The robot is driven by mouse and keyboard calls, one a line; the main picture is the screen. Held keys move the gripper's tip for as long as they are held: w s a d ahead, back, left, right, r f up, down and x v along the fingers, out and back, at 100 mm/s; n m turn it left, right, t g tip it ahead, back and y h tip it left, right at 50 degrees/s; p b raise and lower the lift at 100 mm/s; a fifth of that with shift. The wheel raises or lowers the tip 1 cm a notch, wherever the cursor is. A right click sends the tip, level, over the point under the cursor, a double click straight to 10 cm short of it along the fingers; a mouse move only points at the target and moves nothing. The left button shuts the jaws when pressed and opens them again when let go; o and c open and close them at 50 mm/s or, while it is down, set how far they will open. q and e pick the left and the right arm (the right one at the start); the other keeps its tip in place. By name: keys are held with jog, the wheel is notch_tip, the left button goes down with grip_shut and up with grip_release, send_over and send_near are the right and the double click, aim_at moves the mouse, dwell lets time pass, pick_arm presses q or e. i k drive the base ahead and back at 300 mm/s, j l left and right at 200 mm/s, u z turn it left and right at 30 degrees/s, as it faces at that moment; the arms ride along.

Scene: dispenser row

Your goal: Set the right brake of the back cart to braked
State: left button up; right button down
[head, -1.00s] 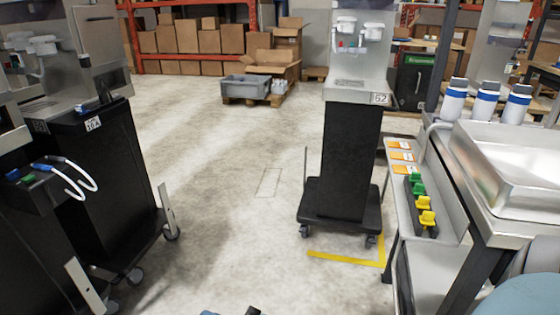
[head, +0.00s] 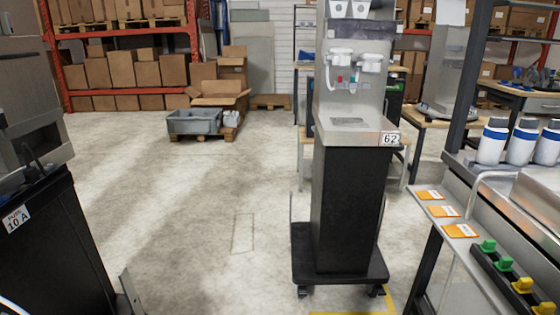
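A black cart (head: 345,210) with a grey dispenser on top and the label 62 (head: 390,139) stands upright on the floor, right of the middle. It is the farthest cart I see whole; I cannot tell for sure that it is the back cart. Its base plate (head: 312,262) rests on small casters (head: 302,291). A thin upright bar (head: 292,215) rises at the left edge of the base. The right side of the base is seen at an angle, and I cannot read the right brake's setting. Neither of my grippers is in view.
A black cart labelled 10 A (head: 70,250) stands at the near left. A metal workbench (head: 500,215) with white bottles (head: 493,142) and green and yellow knobs (head: 505,263) fills the right. A grey bin on a pallet (head: 195,121) is far back. Floor between is clear.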

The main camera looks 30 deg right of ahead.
aim_at(379, 289)
jog(key=i+l+z, duration=0.15)
jog(key=i+z, duration=0.35)
jog(key=i, duration=0.2)
jog(key=i+j+z, duration=0.15)
jog(key=i+z, duration=0.3)
jog(key=i, duration=0.2)
jog(key=i+j+z, duration=0.25)
jog(key=i, duration=0.2)
jog(key=i+j+z, duration=0.1)
jog(key=i+z, duration=0.15)
jog(key=i, duration=0.2)
jog(key=k+z, duration=0.15)
jog(key=k, duration=0.15)
jog(key=i+u, duration=0.15)
jog(key=i, duration=0.15)
